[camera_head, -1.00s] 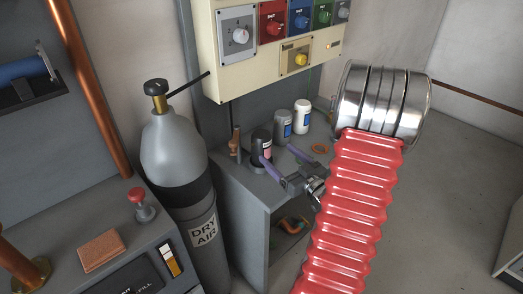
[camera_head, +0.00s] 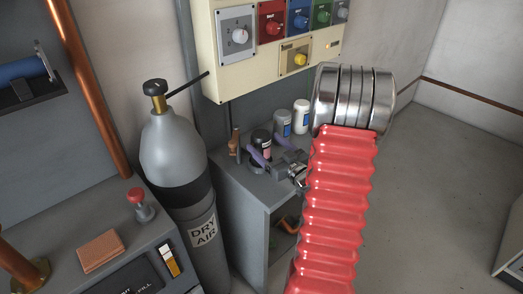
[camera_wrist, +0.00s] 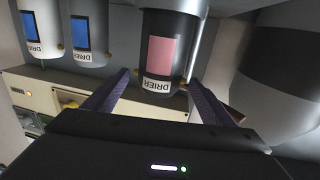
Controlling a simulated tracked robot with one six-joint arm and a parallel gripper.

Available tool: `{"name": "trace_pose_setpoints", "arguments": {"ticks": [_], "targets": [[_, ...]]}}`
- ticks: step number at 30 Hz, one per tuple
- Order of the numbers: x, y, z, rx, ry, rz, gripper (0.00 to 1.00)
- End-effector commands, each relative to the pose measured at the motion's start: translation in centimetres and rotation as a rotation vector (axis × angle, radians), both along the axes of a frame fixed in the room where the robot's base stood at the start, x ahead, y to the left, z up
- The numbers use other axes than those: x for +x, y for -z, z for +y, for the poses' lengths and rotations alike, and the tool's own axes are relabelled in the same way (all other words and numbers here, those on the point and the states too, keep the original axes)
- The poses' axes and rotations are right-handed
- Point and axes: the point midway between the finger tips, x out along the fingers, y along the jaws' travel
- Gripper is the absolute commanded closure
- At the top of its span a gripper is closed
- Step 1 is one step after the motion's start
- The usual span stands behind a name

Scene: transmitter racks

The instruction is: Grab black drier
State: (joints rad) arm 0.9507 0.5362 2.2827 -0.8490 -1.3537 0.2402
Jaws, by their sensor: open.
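The black drier (camera_head: 262,138) is a dark upright canister with a pink label, standing on the grey cabinet top. In the wrist view the black drier (camera_wrist: 172,25) shows its pink panel and the word DRIER. My gripper (camera_head: 263,147) is open, with its purple fingers at the drier, one on either side in the picture. In the wrist view my gripper (camera_wrist: 160,78) has its fingertips to the left and right of the drier's label end. Visible gaps remain beside the drier, and nothing is gripped.
A grey drier (camera_head: 282,124) and a white drier (camera_head: 301,117) stand behind the black one. A small copper-coloured fitting (camera_head: 234,142) is just left of it. The DRY AIR cylinder (camera_head: 175,150) stands further left. A cream control panel (camera_head: 265,80) hangs above.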

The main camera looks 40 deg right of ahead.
Motion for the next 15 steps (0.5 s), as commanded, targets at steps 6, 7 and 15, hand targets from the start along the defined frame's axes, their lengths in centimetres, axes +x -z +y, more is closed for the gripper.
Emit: {"name": "trace_pose_setpoints", "arguments": {"ticks": [6, 7, 15], "targets": [[3.0, 0.1, -0.3, 0.000, -0.002, 0.000, 0.22], [3.2, 0.2, -0.4, 0.001, -0.002, 0.000, 0.22], [3.7, 0.1, -0.5, 0.000, 0.000, 0.001, 0.22]]}}
